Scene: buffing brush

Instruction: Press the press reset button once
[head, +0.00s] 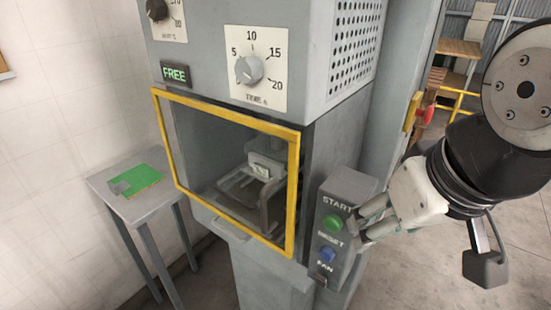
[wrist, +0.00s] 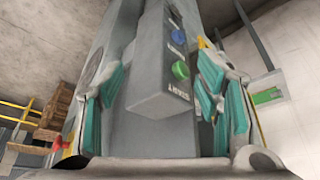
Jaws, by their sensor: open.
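The control box (head: 345,215) on the machine's front right carries a green button (head: 333,222) under the START label. A blue button (head: 327,254) sits under the RESET label, with a FAN label below it. The wrist view shows the green button (wrist: 181,70) and blue button (wrist: 179,36) on the box, upside down. My gripper (head: 368,222) is open and empty, just right of the box in the head view. In the wrist view its teal-padded fingers (wrist: 168,95) appear on either side of the box. Whether they touch it I cannot tell.
The machine has a yellow-framed window (head: 225,165), a dial (head: 249,70) and a FREE sign (head: 175,74). A small grey table (head: 150,205) with a green piece (head: 135,180) stands at left. A red handle (head: 425,115) is at the machine's right side. Floor at right is open.

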